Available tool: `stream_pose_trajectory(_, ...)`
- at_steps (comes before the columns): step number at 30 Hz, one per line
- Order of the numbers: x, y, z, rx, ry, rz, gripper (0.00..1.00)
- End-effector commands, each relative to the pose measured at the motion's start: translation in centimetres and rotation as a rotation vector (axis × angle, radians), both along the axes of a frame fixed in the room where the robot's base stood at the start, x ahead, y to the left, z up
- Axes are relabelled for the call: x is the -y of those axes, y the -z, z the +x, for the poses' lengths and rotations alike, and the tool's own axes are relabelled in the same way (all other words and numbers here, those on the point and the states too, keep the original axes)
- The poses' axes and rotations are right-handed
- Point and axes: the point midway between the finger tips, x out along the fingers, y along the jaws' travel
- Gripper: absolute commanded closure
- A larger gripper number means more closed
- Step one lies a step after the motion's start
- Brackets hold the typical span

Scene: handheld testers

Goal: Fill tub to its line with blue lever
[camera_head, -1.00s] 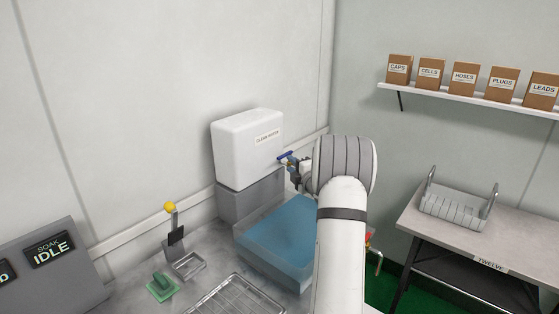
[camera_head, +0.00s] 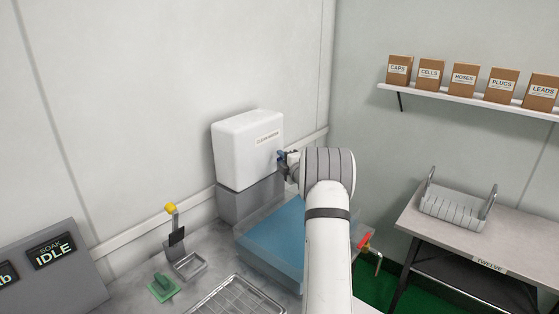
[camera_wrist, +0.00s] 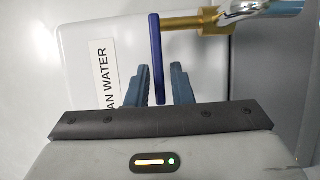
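The blue lever (camera_wrist: 156,58) sits on a brass tap (camera_wrist: 195,22) on the white clean water tank (camera_head: 240,150). In the wrist view my gripper (camera_wrist: 160,80) is open. The lever's free end lies between its two fingers, with a gap on each side. In the head view my gripper (camera_head: 284,160) is at the tap, and my arm hides most of the tap. The clear tub (camera_head: 262,262) stands below the tank and shows blue inside. My arm covers its right part. I cannot make out its fill line.
A red-handled drain tap (camera_head: 366,241) is at the tub's right. A yellow-knobbed lever (camera_head: 170,209), a green block (camera_head: 162,287) and a wire tray (camera_head: 235,298) are at the left front. A side table (camera_head: 475,235) with a rack (camera_head: 455,207) stands right.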

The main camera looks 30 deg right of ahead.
Motion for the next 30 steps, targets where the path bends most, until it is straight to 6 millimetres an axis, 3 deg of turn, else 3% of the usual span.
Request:
stream_pose_trajectory(7, 0.0, 0.0, 0.0, 0.000, 0.000, 0.000, 1.00)
stream_pose_trajectory(18, 0.1, 0.0, -0.1, 0.000, 0.001, 0.000, 1.00)
stream_pose_trajectory(19, -2.2, -0.2, -0.1, -0.002, -0.004, 0.003, 1.00)
stream_pose_trajectory(25, 0.7, -0.1, -0.7, 0.000, -0.004, -0.001, 1.00)
stream_pose_trajectory(30, 3.0, -0.3, -2.4, -0.001, -0.031, 0.000, 1.00)
